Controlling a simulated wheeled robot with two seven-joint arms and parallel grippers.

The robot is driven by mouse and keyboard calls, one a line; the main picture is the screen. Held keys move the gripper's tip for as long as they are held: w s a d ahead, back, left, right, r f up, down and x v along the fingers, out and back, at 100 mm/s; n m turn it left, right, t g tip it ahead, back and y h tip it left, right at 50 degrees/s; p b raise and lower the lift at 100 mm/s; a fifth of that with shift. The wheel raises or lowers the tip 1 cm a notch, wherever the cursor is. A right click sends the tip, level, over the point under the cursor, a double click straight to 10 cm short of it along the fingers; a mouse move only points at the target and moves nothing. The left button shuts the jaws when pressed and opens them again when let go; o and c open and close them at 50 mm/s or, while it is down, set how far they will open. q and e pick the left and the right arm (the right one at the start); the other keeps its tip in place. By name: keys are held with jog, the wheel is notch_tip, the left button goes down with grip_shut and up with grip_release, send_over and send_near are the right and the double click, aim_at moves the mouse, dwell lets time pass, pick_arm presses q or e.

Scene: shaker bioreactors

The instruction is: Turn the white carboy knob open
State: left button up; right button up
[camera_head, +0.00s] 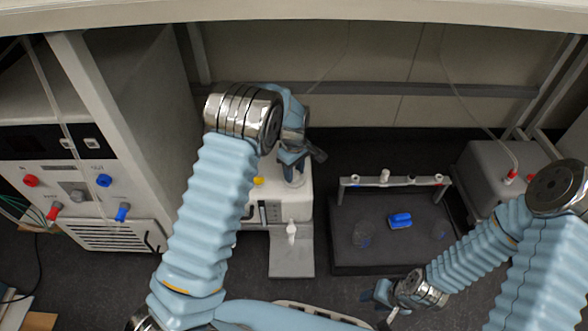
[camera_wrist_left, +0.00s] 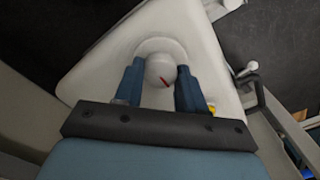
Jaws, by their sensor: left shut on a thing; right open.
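The white round knob (camera_wrist_left: 160,72) with a short red mark sits on a raised round collar on top of a white body (camera_wrist_left: 105,60). In the left wrist view, the two blue fingers of my left gripper (camera_wrist_left: 161,78) stand on either side of the knob and are shut on it. In the head view my left gripper (camera_head: 291,168) points down at the top of the white body (camera_head: 300,205) and mostly hides the knob. My right gripper (camera_head: 376,294) is open, low at the right, away from the knob.
A dark shaker platform (camera_head: 375,255) with a grey rail (camera_head: 393,181) and a blue object (camera_head: 400,220) stands to the right. A white instrument (camera_head: 85,195) with red and blue fittings stands at the left. A yellow part (camera_head: 258,181) is beside my left gripper.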

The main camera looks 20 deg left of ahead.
dwell(0.4)
pick_arm(q)
jog(key=o, duration=1.1)
jog(key=shift+c, duration=0.2)
notch_tip(320, 180, up, 14)
jog(key=p, duration=0.2)
jog(key=shift+s+f, duration=0.1)
